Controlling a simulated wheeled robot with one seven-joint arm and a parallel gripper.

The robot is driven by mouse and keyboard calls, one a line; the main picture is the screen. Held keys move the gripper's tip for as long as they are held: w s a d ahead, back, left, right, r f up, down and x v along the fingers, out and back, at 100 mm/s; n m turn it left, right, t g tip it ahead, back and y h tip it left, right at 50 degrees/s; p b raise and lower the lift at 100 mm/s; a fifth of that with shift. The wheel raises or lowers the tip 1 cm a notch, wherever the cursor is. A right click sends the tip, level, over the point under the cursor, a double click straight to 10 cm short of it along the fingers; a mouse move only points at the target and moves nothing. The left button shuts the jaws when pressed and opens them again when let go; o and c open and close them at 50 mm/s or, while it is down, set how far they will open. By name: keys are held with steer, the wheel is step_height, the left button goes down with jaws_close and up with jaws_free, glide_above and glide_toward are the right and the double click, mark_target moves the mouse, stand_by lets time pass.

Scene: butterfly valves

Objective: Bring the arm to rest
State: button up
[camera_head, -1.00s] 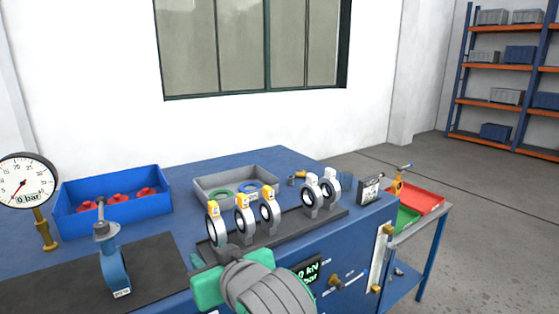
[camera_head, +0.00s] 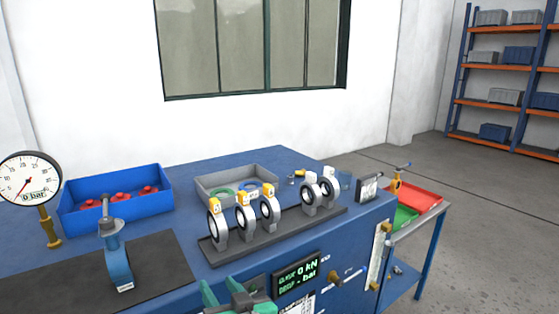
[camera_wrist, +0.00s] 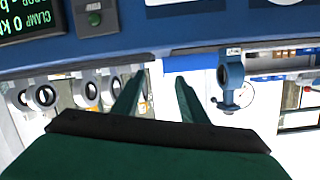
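My gripper (camera_head: 240,294) shows in the head view as green parts at the bottom edge, low in front of the blue bench (camera_head: 160,298). In the wrist view its two green fingers (camera_wrist: 156,88) stand apart with nothing between them. Most of my arm is out of the head view. The wrist view shows the bench scene upside down, with the bench front at the top. A blue butterfly valve (camera_head: 117,262) stands upright on the dark mat (camera_head: 60,278); it also shows in the wrist view (camera_wrist: 231,80). My gripper touches nothing that I can see.
Several ring-shaped valves with tags (camera_head: 247,222) stand on a dark rack (camera_head: 225,252). A blue bin (camera_head: 85,217) holds red parts. A grey tray (camera_head: 215,182), a pressure gauge (camera_head: 27,180) and a lit display (camera_head: 298,275) are near. A side cart (camera_head: 425,222) stands at the right.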

steer(key=s+d+f+m+t+h, duration=0.1)
steer(key=s+d+f+m+h, duration=0.2)
steer(key=f, duration=0.5)
steer(key=s+d+f+m+t+h, duration=0.1)
steer(key=s+d+f, duration=0.1)
steer(key=s+f, duration=0.5)
steer(key=s+d+f+m+h, duration=0.2)
steer(key=s+d+f, duration=0.1)
steer(key=f, duration=0.6)
steer(key=s+d+f+n+h, duration=0.1)
steer(key=s+d, duration=0.1)
steer(key=s, duration=1)
steer(key=s+d+f+n+h, duration=0.1)
steer(key=s+d+f, duration=0.1)
steer(key=s, duration=1)
steer(key=shift+s+d+t, duration=0.3)
steer(key=shift+s+d, duration=0.1)
steer(key=shift+d, duration=0.25)
steer(key=shift+c, duration=1)
steer(key=shift+w, duration=0.1)
